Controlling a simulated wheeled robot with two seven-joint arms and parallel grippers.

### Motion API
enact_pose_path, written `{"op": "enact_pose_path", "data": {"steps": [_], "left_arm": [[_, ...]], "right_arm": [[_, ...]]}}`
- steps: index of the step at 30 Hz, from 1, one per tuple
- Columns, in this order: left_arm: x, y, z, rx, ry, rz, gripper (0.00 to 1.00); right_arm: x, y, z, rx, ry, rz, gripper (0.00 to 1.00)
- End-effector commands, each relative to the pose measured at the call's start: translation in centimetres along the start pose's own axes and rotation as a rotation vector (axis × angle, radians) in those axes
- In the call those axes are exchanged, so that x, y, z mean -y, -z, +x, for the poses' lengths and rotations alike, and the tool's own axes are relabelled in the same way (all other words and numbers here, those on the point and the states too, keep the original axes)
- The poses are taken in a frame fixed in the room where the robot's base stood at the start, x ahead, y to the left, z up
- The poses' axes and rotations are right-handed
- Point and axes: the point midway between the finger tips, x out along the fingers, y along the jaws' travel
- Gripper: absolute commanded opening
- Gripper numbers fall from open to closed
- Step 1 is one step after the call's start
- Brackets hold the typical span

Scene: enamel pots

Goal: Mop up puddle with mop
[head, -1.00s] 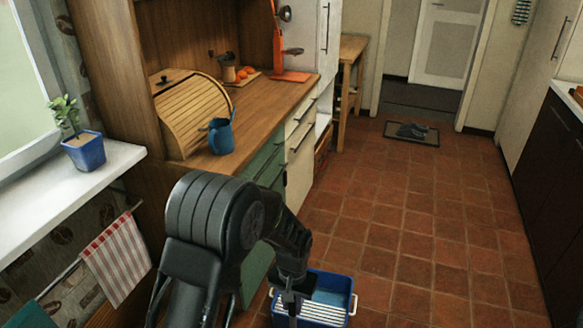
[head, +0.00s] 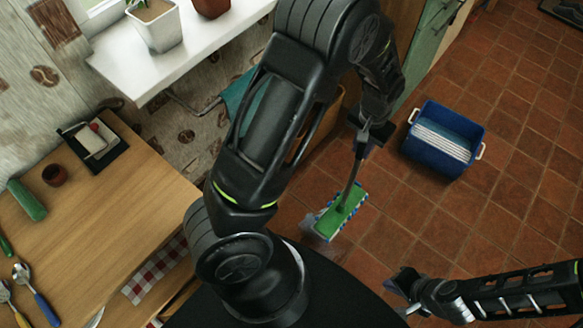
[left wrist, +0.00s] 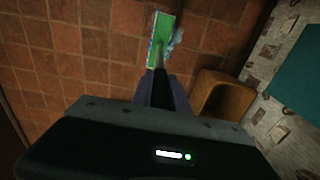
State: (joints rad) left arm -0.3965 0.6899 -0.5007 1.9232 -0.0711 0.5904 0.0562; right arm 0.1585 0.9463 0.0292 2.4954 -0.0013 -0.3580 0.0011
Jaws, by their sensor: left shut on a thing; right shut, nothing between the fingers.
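The mop has a green flat head (head: 341,216) with a blue and white fringe, lying on the tiled floor; the left wrist view shows it too (left wrist: 161,38). My left gripper (head: 366,134) is shut on the mop's dark handle (head: 352,177), above the head. The handle leans slightly. A pale bluish-grey wet patch, the puddle (head: 309,225), shows at the mop head's left and lower edge; part is hidden under the head. In the left wrist view the puddle (left wrist: 177,36) shows beside the head. My right gripper (head: 397,287) is shut and empty, low at the right.
A blue bucket (head: 436,160) with a white wringer grid stands on the floor to the right of the mop. A wooden table (head: 125,200) is at left, below a white window sill (head: 190,55). Open tiled floor (head: 500,215) lies around the bucket.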

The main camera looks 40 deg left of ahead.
Motion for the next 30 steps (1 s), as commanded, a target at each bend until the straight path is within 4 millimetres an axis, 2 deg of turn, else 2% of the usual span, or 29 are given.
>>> {"op": "enact_pose_path", "data": {"steps": [13, 17, 23, 26, 30], "left_arm": [[0.0, 0.1, -0.1, -0.002, 0.0, 0.0, 0.0], [0.3, 0.0, 0.5, -0.001, 0.0, -0.001, 0.0], [2.1, -0.7, 3.4, 0.001, 0.0, -0.008, 0.0], [3.8, -1.4, 6.0, 0.004, 0.0, -0.014, 0.0], [6.6, -2.9, 10.4, 0.004, 0.0, -0.02, 0.0]], "right_arm": [[0.0, 0.0, 0.0, -0.001, 0.0, 0.0, 0.0], [-0.1, 0.0, 0.4, 0.0, 0.0, 0.0, 0.0], [-1.0, 0.0, 2.6, 0.0, 0.0, -0.001, 0.0], [-1.7, 0.0, 4.4, 0.0, 0.0, -0.001, 0.0], [-3.0, 0.0, 7.6, 0.0, -0.001, -0.002, 0.0]]}}
